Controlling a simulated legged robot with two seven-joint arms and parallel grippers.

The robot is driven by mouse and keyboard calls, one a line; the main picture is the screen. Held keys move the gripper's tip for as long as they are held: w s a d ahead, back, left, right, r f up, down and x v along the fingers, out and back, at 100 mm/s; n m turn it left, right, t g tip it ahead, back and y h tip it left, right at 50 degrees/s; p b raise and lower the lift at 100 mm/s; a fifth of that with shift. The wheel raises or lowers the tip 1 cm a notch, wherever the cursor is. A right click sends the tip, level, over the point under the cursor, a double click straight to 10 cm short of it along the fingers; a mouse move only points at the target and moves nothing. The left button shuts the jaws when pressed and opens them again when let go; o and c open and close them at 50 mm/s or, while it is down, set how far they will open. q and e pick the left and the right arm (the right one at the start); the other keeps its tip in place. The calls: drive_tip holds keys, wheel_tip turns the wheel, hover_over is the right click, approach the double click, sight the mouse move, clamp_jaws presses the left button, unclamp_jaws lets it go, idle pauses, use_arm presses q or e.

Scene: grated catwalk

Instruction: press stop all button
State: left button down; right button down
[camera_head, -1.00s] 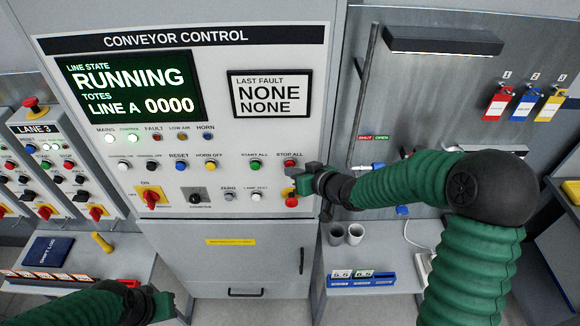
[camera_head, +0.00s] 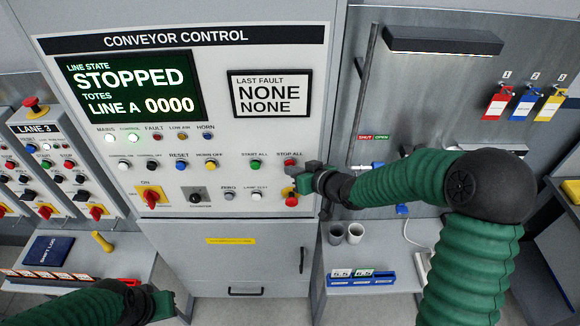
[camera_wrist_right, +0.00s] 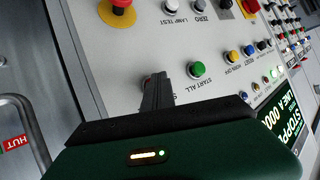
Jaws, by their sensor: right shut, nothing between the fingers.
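The red stop all button (camera_head: 289,162) is on the right side of the conveyor control panel (camera_head: 215,150), under its STOP ALL label. My right gripper (camera_head: 297,168) is shut and empty, with its tip at the button. In the right wrist view the shut fingers (camera_wrist_right: 157,92) point at the panel and hide most of the button, so contact cannot be made out exactly. The green start all button (camera_wrist_right: 197,70) is beside them. The line state screen (camera_head: 132,88) reads STOPPED. My left gripper (camera_head: 166,304) is low at the left; its fingers are not clear.
A red emergency mushroom button (camera_head: 291,199) on yellow sits just below my right gripper. A lane 3 panel (camera_head: 60,165) stands at the left. Padlock tags (camera_head: 526,104) hang on the right wall. Cups (camera_head: 355,234) and a blue tray (camera_head: 362,279) are on the lower right shelf.

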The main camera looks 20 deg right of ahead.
drive_tip(key=shift+s+a, duration=0.25)
drive_tip(key=shift+s, duration=0.7)
drive_tip(key=shift+s, duration=0.1)
drive_tip(key=s, duration=0.1)
drive_tip(key=s+a, duration=0.1)
drive_tip(key=s, duration=0.2)
drive_tip(key=shift+s+a, duration=0.25)
drive_tip(key=shift+s, duration=0.05)
